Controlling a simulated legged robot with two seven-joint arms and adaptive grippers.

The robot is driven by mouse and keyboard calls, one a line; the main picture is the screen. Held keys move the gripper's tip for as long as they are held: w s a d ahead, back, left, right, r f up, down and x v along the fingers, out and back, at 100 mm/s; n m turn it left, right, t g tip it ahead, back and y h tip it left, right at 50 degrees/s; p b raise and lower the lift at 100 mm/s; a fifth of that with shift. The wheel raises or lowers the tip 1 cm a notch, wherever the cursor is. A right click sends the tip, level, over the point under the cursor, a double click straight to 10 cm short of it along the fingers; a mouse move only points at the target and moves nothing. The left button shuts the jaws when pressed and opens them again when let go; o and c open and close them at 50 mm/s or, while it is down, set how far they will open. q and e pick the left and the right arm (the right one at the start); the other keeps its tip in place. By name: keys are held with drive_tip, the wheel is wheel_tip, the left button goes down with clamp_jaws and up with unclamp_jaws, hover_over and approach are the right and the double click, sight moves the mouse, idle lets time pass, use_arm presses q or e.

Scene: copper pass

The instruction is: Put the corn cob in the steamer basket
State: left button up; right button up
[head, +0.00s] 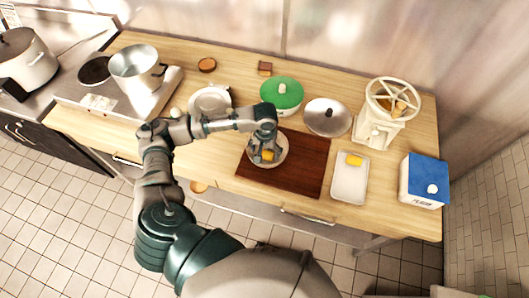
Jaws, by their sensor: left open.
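My left gripper (264,150) is open, pointing down over a pale round dish (283,157) that looks like the steamer basket. The dish stands on the dark brown board (312,165). A short yellow piece (267,155), which looks like the corn cob, shows inside the dish between or just below the fingers. The gripper hides part of the dish, and I cannot tell whether the fingers touch the yellow piece. Another yellow piece (354,160) lies at the far end of a white tray (348,187) to the right. My right gripper is not in view.
A green-lidded pot (282,94), a metal lid (327,117) and a cream hand-wheel machine (378,130) stand behind the board. A blue-topped carton (423,182) is at the right. A steel pot (137,71) and a metal vessel (210,100) stand left.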

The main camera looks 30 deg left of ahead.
sight(265, 154)
use_arm(q)
wheel_tip(265, 154, up, 11)
drive_tip(key=shift+f, duration=0.2)
drive_tip(key=shift+f, duration=0.1)
idle(0.4)
